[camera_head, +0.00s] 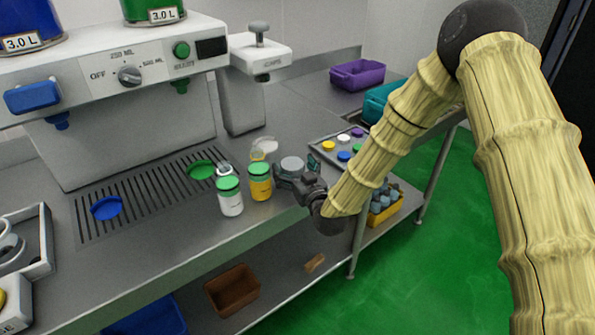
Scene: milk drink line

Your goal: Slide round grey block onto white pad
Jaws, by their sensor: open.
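A round grey block (292,164) stands on the steel counter, just behind my gripper (281,176). A pale, whitish round piece (264,147) lies behind the bottles, left of the grey block; it may be the white pad, but I cannot tell for sure. My gripper is open and low over the counter's front edge, reaching in from the right. Its fingers point left, close to the near side of the grey block; whether they touch it I cannot tell. The block's lower part is partly hidden by my gripper.
A yellow bottle (260,187) with a green lid stands just left of my gripper. A white bottle (230,203) with a green lid stands beside it. The dispenser (120,110) stands behind a drip grate. A tray (322,160) of coloured caps lies right of the block.

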